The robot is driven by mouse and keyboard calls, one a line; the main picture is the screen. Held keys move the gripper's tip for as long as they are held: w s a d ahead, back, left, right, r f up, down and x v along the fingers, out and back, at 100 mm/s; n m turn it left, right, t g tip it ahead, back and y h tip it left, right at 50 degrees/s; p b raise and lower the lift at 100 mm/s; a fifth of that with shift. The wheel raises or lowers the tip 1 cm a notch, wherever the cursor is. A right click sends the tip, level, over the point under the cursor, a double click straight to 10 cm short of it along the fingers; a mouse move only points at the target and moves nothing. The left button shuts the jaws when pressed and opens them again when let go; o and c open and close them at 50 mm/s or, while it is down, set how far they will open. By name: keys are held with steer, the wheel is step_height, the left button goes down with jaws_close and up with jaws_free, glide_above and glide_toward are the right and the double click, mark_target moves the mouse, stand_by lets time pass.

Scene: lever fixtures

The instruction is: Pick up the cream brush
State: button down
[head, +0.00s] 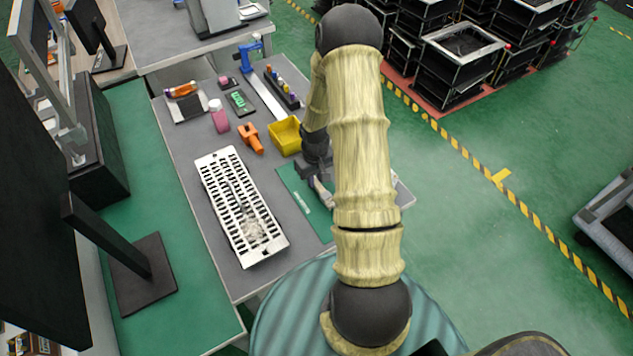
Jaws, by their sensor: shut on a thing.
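My gripper (322,188) is low over the right edge of the grey table, by a green mat (299,201), and partly hidden behind my own arm. It is shut on a small pale thing that I take to be the cream brush (325,194). Only a short light part of it shows beside the arm. I cannot tell whether it touches the mat.
A white slotted tray (216,187) lies left of the mat. A yellow bin (285,136), an orange tool (251,138), a pink bottle (219,118) and a black peg rack (282,90) are farther back. A black monitor stand (145,275) is at left.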

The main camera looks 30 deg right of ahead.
mark_target(316, 181)
step_height(316, 181, up, 9)
stand_by(0.3)
steer(key=shift+f, duration=0.1)
stand_by(0.5)
